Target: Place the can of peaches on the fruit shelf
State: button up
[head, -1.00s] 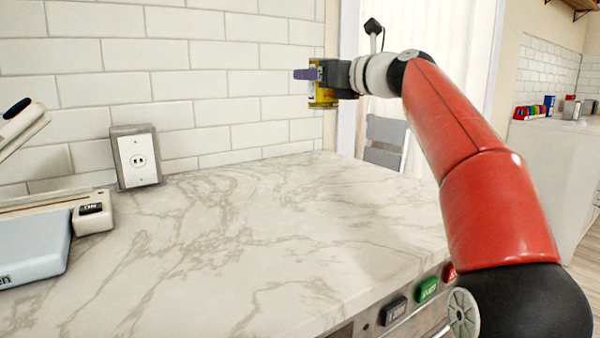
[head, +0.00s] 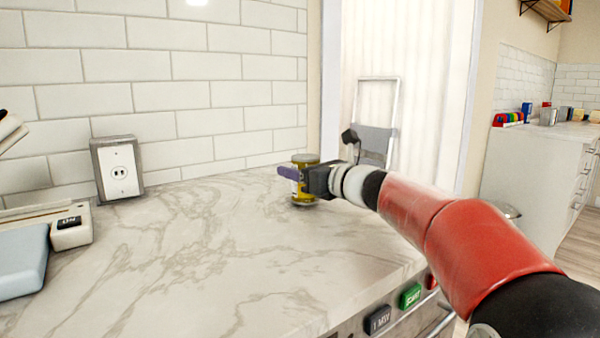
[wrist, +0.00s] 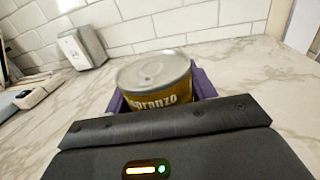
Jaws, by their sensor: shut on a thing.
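A gold-yellow can (head: 306,160) with a metal lid is held upright at the back right of the marble counter (head: 220,235). In the wrist view the can (wrist: 155,75) shows its lid and part of a label ending in "ranzo"; no peach picture is visible. My gripper (head: 290,173), with purple fingers, is shut around the can's sides; it also shows in the wrist view (wrist: 162,92). The can's base is at or just above the counter; I cannot tell if it touches. No shelf marked for fruit can be made out.
A wall outlet box (head: 118,168) and a pale blue-grey appliance (head: 25,255) stand at the left of the counter. A tiled wall (head: 200,95) is behind the can. A far white counter (head: 535,165) and a wall shelf (head: 548,10) are at the right. The middle counter is clear.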

jog(key=shift+f, duration=0.2)
jog(key=shift+f, duration=0.2)
jog(key=o, duration=1.2)
jog(key=shift+r, duration=0.15)
